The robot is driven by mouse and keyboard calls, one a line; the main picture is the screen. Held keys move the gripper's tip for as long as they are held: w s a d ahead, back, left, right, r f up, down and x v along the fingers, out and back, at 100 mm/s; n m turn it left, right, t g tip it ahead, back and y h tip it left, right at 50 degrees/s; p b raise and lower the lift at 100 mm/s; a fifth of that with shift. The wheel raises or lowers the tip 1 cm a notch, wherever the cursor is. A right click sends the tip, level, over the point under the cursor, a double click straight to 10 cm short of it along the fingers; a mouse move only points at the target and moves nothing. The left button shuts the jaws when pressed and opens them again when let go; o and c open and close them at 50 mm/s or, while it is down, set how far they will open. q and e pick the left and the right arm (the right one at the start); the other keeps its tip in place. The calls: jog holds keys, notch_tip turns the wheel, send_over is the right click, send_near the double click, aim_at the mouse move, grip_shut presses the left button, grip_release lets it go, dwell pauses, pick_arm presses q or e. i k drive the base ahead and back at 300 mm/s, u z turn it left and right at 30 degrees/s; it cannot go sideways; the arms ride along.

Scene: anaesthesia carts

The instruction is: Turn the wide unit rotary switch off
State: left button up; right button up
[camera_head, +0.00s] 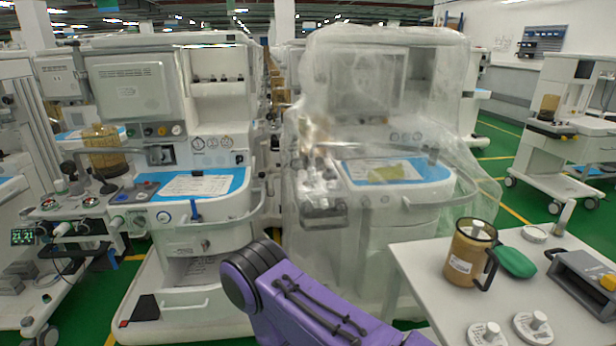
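A wide white anaesthesia unit (205,233) stands at left centre, with a blue-topped work surface. Other small round controls (162,131) sit in a row on the panel under the grey screen. A purple arm link of mine rises from the bottom edge in front of the units. Neither gripper shows, so nothing is seen touching the unit.
A second unit under clear plastic (385,130) stands right of the first. A white table (420,262) at right holds a brown jug (466,254), a green pouch (515,262), a grey device (585,280) and white knobbed discs (534,326). Green floor shows between the carts.

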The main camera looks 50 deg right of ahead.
aim_at(240, 159)
jog(key=z, duration=0.9)
jog(key=i, duration=0.5)
jog(key=k, duration=0.5)
jog(key=u, duration=1.4)
jog(key=i, duration=0.95)
jog(key=z, duration=1.05)
